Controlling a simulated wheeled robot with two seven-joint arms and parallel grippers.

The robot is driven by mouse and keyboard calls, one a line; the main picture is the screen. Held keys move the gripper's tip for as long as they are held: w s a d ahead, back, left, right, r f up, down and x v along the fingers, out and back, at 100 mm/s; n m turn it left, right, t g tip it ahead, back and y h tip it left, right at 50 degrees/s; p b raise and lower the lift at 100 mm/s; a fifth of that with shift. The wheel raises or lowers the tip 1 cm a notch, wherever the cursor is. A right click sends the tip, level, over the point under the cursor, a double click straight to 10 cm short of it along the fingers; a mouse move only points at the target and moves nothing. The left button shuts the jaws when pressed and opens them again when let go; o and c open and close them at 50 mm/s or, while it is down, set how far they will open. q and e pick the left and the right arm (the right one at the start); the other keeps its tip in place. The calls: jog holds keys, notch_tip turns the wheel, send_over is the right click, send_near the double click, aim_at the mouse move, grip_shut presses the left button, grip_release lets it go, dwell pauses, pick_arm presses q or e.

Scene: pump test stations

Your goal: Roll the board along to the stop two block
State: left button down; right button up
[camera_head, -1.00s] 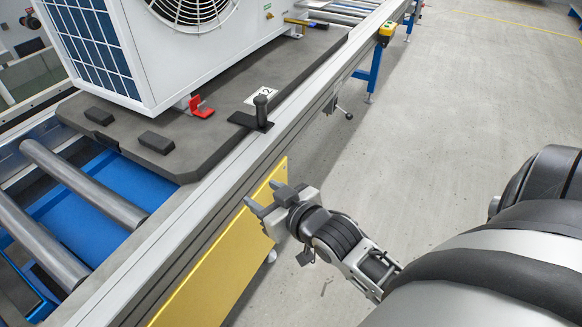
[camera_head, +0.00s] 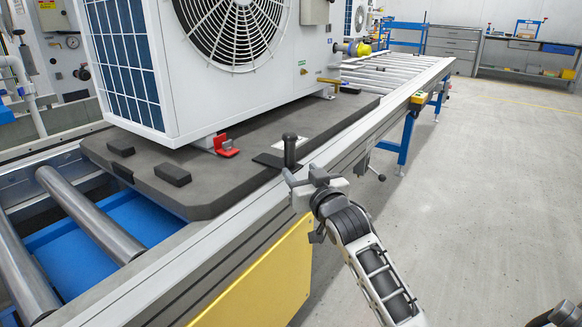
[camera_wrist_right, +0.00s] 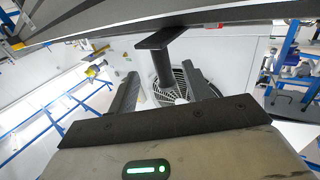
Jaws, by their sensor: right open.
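The dark grey board (camera_head: 245,172) lies on the roller conveyor and carries a large white fan unit (camera_head: 205,85). A black upright handle (camera_head: 290,150) stands on a flat plate at the board's near side. My right gripper (camera_head: 304,176) is open just below and beside the handle in the head view. In the right wrist view the handle (camera_wrist_right: 164,62) shows between the spread fingers (camera_wrist_right: 163,92). I cannot tell whether they touch it. My left gripper is out of view. I cannot make out which part is the stop two block.
Bare rollers (camera_head: 92,213) lie at the left end of the conveyor, and more rollers (camera_head: 400,72) run beyond the unit. A yellow box (camera_head: 419,97) sits on the near rail (camera_head: 345,152). A yellow panel (camera_head: 265,283) hangs below it. The floor at the right is clear.

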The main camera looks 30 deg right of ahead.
aim_at(292, 162)
jog(key=w+b, duration=0.1)
jog(key=w, duration=0.2)
jog(key=w+d+b, duration=0.1)
jog(key=w, duration=0.3)
jog(key=shift+d+f, duration=0.1)
jog(key=shift+d, duration=0.1)
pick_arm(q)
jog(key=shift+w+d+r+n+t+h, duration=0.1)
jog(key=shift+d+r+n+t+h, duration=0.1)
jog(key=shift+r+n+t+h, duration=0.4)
pick_arm(e)
jog(key=shift+w+d, duration=0.1)
jog(key=shift+w, duration=0.4)
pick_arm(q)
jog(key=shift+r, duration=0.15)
pick_arm(e)
grip_shut()
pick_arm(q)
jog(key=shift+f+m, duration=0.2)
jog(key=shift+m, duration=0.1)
